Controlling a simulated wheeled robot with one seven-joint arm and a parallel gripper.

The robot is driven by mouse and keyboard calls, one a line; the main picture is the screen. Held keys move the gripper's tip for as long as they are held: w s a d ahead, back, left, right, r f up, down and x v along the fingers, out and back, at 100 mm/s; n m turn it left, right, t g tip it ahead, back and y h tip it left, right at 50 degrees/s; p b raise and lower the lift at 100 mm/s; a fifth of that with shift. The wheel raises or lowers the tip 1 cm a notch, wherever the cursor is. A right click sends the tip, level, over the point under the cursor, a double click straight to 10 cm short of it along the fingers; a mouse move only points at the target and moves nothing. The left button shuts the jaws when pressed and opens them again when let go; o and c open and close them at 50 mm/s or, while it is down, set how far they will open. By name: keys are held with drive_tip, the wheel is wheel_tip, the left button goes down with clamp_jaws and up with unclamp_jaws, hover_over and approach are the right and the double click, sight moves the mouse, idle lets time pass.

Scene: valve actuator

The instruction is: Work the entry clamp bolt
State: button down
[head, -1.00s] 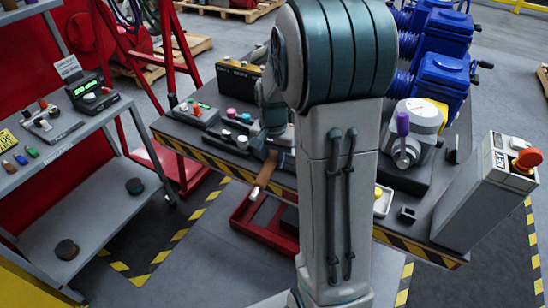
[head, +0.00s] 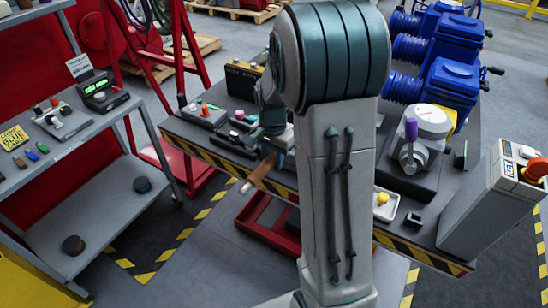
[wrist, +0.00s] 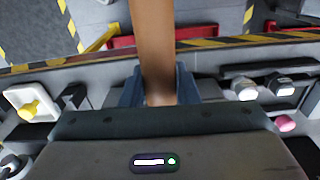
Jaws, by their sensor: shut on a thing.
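My gripper (wrist: 158,97) is shut on a brown bar-shaped tool (wrist: 157,45), held between its blue fingers. The head view shows the tool (head: 262,171) jutting past the bench's striped front edge, with a pale end toward the lower left. A grey valve actuator (head: 432,121) with a round dial and a purple-knobbed lever (head: 410,140) stands on the bench to the right of my arm, apart from the gripper. I cannot make out the entry clamp bolt; my arm covers the middle of the bench.
The bench (head: 225,157) carries a small control box (head: 203,115) at left and a white tray (head: 385,205) with a yellow knob at front right. A grey pedestal with a red-orange knob (head: 534,170) stands at the right. A grey shelf cart (head: 110,204) stands left.

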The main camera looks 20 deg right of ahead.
drive_tip(key=shift+r, duration=0.15)
idle(0.3)
drive_tip(key=shift+w+a+r+p, duration=0.1)
drive_tip(key=shift+w+r+p, duration=0.05)
drive_tip(key=shift+r+p, duration=1.65)
drive_tip(key=shift+r, duration=0.65)
